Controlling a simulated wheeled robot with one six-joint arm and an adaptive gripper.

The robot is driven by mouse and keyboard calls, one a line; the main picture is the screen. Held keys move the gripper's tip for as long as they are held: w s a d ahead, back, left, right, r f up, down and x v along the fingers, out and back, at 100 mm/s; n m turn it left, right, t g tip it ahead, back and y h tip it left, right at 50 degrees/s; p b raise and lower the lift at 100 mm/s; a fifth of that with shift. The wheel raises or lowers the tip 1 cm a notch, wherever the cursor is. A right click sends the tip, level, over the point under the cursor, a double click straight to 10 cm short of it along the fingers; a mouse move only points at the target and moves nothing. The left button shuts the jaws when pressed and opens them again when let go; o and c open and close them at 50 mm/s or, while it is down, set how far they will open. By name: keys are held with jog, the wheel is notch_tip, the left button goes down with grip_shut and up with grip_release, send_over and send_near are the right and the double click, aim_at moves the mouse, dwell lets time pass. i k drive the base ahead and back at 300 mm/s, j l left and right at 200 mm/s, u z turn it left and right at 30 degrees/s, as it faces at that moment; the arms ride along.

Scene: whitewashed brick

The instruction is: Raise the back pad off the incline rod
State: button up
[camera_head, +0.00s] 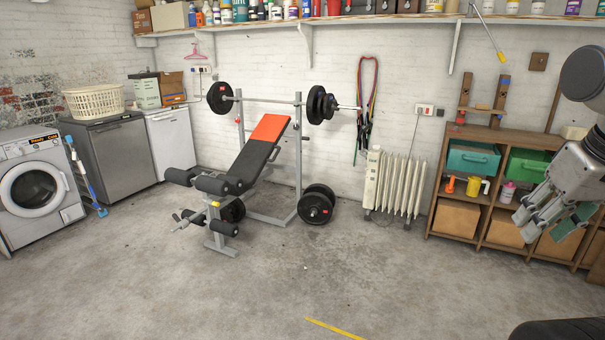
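A weight bench (215,230) stands against the back wall, left of centre. Its back pad (262,142), black with a red-orange top end, is tilted up towards the barbell rack. The incline rod under the pad cannot be made out at this distance. A barbell (285,102) with black plates rests on the rack's uprights behind the pad. My gripper (532,222) hangs at the right edge of the view, in front of the wooden shelf unit, far from the bench. Its fingers appear spread, with nothing clearly held between them.
The concrete floor (320,265) between me and the bench is clear apart from a yellow strip (335,328). Loose plates (316,206) and a radiator (395,185) stand right of the bench. A washing machine (38,190) and grey cabinet (112,155) are left. A wooden shelf unit (480,135) is right.

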aim_at(250, 164)
jog(key=i+u, duration=0.1)
jog(key=i, duration=0.7)
jog(key=i+l+u, duration=0.1)
jog(key=i, duration=0.7)
jog(key=i+l+u, duration=0.1)
jog(key=i, duration=0.7)
jog(key=i+u, duration=0.35)
jog(key=i, duration=1.1)
jog(key=i+j+z, duration=0.15)
jog(key=i, duration=0.35)
jog(key=i+j+z, duration=0.1)
jog(key=i+j, duration=0.2)
jog(key=i, duration=0.15)
